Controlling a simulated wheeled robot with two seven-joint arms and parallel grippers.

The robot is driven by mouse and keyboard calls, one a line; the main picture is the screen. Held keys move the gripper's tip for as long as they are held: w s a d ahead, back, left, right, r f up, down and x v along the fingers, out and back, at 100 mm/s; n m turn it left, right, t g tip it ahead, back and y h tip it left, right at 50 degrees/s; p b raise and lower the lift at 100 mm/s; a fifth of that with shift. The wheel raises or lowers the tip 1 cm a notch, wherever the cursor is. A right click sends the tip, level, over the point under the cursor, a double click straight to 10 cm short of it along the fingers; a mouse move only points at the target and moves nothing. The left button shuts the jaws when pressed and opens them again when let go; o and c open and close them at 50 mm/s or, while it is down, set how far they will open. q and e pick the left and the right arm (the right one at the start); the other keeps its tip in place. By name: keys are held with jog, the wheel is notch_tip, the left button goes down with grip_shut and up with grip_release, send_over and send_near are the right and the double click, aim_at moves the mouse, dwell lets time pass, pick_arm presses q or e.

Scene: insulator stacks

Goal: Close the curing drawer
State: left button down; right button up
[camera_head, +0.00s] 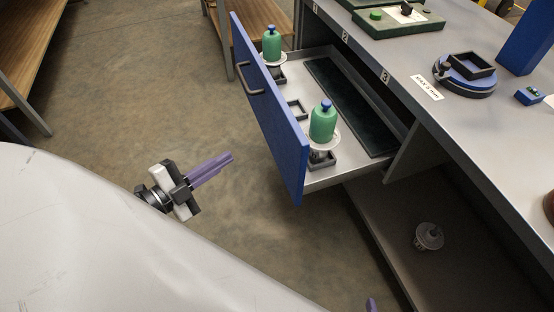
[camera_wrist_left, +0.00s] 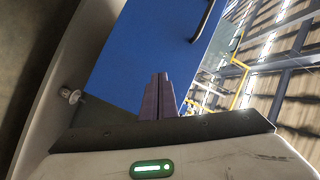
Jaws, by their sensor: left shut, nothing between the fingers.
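The curing drawer (camera_head: 340,172) is pulled out from the grey workbench. Its blue front panel (camera_head: 268,115) has a dark handle (camera_head: 245,75) and faces left. Two green insulator pieces with blue tops, a near one (camera_head: 323,122) and a far one (camera_head: 272,44), stand upright inside on white discs. My left gripper (camera_head: 231,157) is shut and empty. Its purple fingers point toward the blue panel, with a visible gap in the head view. In the left wrist view the fingers (camera_wrist_left: 158,78) appear in front of the blue panel (camera_wrist_left: 135,45). A purple tip at the bottom edge may be my right gripper (camera_head: 371,305).
The bench top (camera_head: 420,70) holds a green board, a round blue fixture (camera_head: 466,75) and a tall blue block. A grey part (camera_head: 428,236) sits on the lower shelf. Wooden shelving (camera_head: 30,50) stands at left. The floor between is clear.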

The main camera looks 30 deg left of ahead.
pick_arm(q)
jog(key=s+r+m+g+h+b, duration=0.15)
jog(key=m+h+b, duration=0.35)
jog(key=m, duration=0.5)
jog(key=m+g+h, duration=0.1)
jog(key=m+h, duration=0.1)
send_near(286, 139)
jog(key=x, duration=0.6)
jog(key=shift+d+b, duration=0.2)
jog(key=shift+b, duration=0.2)
jog(key=shift+w+d, duration=0.1)
pick_arm(e)
jog(key=f, duration=0.2)
jog(key=a+f, duration=0.1)
jog(key=f, duration=0.1)
jog(key=shift+w, duration=0.4)
pick_arm(q)
jog(key=shift+w, duration=0.1)
pick_arm(e)
jog(key=shift+d, duration=0.1)
